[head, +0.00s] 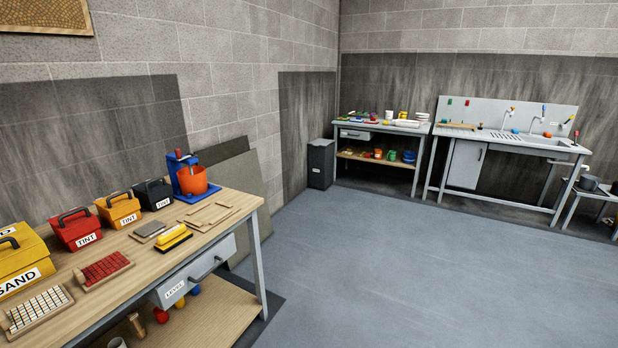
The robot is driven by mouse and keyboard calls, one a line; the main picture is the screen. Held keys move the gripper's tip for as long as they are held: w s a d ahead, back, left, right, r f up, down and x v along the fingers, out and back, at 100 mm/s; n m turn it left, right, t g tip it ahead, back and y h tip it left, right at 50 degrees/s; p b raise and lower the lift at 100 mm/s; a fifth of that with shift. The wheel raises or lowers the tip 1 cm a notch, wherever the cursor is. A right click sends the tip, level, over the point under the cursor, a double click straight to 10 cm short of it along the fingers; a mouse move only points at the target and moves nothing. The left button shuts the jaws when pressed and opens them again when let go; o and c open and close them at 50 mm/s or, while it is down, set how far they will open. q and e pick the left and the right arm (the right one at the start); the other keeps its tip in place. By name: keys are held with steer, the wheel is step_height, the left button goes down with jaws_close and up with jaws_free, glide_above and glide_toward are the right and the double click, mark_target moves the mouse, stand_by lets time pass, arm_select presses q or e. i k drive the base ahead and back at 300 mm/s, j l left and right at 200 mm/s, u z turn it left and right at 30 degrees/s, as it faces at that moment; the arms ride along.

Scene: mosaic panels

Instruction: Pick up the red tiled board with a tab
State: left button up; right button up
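The red tiled board (104,269) lies on the wooden top of the workbench at the left, near its front edge. Its red tiles sit in a light wooden border. Its tab is too small to make out clearly. A similar board with pale tiles (38,309) lies to its left, nearer to me. Neither of my grippers is in view, and nothing touches the red board.
Behind the boards stand a yellow SAND box (24,262), a red TINT box (75,229) and other boxes. A yellow float (174,238) lies to the right. A drawer (194,270) is under the benchtop. The grey floor (390,260) is clear.

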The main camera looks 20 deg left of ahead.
mark_target(90, 277)
steer(key=i+u, duration=0.4)
steer(key=i+l+u, duration=0.2)
steer(key=i+u, duration=0.25)
steer(key=i+l+u, duration=0.15)
steer(key=u, duration=0.3)
steer(key=i+l+u, duration=0.25)
steer(key=u, duration=0.2)
steer(key=i+l+u, duration=0.25)
steer(key=u, duration=0.2)
steer(key=i+l+u, duration=0.15)
steer(key=l+u, duration=0.3)
steer(key=i+l+u, duration=0.15)
steer(key=l+u, duration=0.3)
steer(key=l, duration=0.35)
steer(key=l+u, duration=0.5)
steer(key=l, duration=0.25)
